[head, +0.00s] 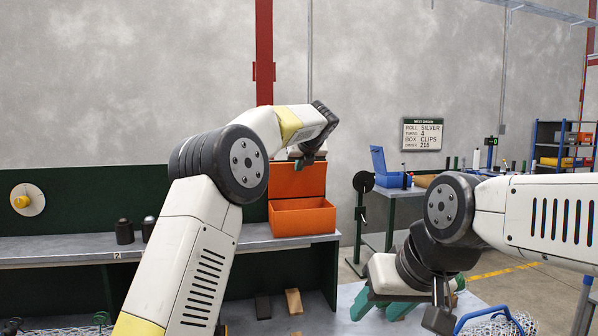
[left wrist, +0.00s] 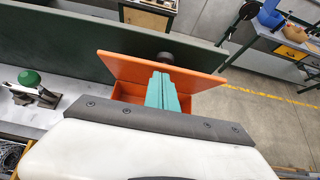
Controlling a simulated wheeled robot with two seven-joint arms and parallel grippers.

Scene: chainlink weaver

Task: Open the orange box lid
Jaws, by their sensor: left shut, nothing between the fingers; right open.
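The orange box (head: 303,218) stands on the workbench against the wall in the head view. Its lid (head: 285,180) is raised and stands up at the back of the box. In the left wrist view the lid (left wrist: 135,68) is tilted up, with part of the box's inside (left wrist: 127,92) below it. My left gripper (left wrist: 162,85) is shut and empty over the box, its teal fingers in front of the lid. I cannot tell whether they touch it. In the head view my arm's wrist hides the lid's top. My right gripper (head: 382,305) is open and empty over the near table.
The bench (head: 255,238) also holds two dark cylinders (head: 124,232) left of the box. A blue box (head: 388,172) stands on a table further back right. Wooden blocks (head: 293,301) lie below the bench.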

